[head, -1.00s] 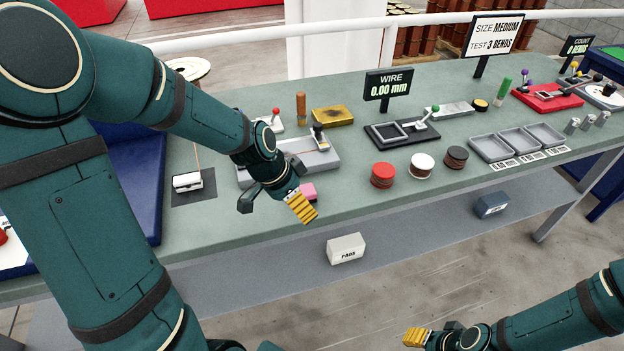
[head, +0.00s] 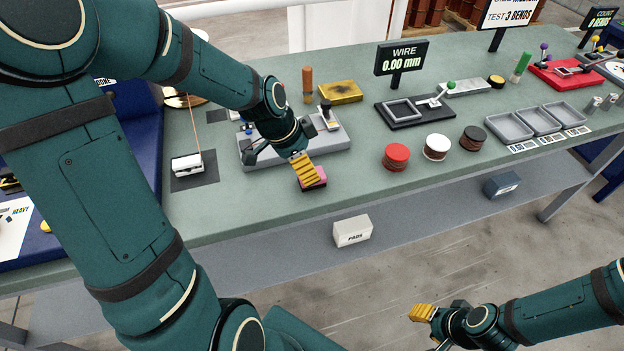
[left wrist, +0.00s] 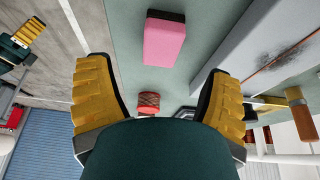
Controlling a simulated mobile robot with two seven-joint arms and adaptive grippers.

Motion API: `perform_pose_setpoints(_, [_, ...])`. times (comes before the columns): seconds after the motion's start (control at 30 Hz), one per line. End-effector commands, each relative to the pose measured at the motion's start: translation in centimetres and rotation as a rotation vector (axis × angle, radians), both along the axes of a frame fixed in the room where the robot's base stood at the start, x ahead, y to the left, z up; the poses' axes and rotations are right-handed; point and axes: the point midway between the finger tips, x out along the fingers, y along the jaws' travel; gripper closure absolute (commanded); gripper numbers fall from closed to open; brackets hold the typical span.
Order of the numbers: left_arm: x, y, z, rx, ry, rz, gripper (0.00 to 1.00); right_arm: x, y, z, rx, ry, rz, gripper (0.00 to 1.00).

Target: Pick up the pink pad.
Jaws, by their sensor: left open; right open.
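The pink pad (head: 320,175) lies on the green bench top in front of the grey tray-like fixture, its dark lower layer showing. In the head view a yellow finger of my left gripper (head: 281,168) hides part of it. The left gripper is open and empty. My right gripper (head: 430,327) is open and empty, low at the right, in front of the bench.
The grey fixture (head: 328,142) stands just behind the pad. Red (head: 397,157), white and dark spools stand to the right. A white box (head: 187,165) on a dark mat is at the left. A PADS box (head: 352,231) is on the shelf below. The bench between pad and red spool is clear.

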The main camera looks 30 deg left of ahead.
Motion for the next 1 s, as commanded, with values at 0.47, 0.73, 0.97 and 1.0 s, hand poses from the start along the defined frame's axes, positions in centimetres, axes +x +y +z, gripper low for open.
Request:
perform_pose_setpoints(0.47, [1.0,-0.9,-5.0,0.0,0.0,-0.001,0.2,0.3,0.0,-1.4,-0.001,-0.007,-0.002,0.53])
perform_pose_setpoints(0.73, [1.3,-1.0,-5.6,0.001,-0.002,0.001,0.2,0.3,0.0,-1.4,-0.001,-0.008,-0.002,0.53])
perform_pose_setpoints(0.97, [1.3,-1.0,-5.6,0.001,-0.002,0.001,0.69,0.3,0.0,-1.4,-0.001,-0.008,-0.002,0.53])
perform_pose_setpoints(1.0, [1.3,-1.0,-5.6,0.001,-0.002,0.001,0.83,0.3,0.0,-1.4,-0.001,-0.008,-0.002,0.53])
